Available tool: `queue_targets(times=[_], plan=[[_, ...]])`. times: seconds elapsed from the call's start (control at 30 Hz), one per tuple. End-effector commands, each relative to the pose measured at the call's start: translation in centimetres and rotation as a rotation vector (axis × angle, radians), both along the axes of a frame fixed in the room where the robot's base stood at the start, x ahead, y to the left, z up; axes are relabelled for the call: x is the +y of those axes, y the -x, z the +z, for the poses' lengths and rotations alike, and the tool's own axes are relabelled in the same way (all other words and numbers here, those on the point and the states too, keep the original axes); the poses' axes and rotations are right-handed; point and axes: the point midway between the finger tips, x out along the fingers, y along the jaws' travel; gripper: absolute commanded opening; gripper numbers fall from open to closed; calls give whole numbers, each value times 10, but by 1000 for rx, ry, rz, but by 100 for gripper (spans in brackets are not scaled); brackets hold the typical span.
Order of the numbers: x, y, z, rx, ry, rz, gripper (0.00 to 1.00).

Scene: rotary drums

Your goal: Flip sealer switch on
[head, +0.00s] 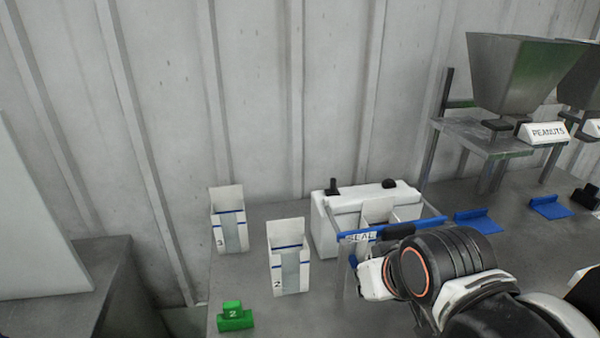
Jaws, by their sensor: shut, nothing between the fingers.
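The sealer (324,222) is a white box on the grey table, right of the middle. A small black upright piece (333,187) stands on its top left and a black knob (389,184) on its top right. I cannot tell which part is the switch or how it is set. My arm crosses in front of the sealer's lower right. My gripper's fingers cannot be made out.
White open cartons numbered 3 (228,210) and 2 (289,262) stand left of the sealer. A green block (235,318) marked 2 is at the front left. Blue holders (478,221) and a raised hopper (510,75) labelled PEANUTS are at the right. A ribbed wall stands behind.

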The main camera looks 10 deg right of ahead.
Motion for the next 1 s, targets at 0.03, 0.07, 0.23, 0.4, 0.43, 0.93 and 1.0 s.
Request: queue_targets(times=[0.03,0.07,0.23,0.4,0.43,0.93,1.0], plan=[[0,0,0,0,0,0,0],[0,0,0,0,0,0,0],[0,0,0,0,1,1,0],[1,-10,16,21,33,41,0],[1,-14,22,29,47,57,0],[13,-137,122,285,396,536,0],[17,-157,129,324,442,608,0]])
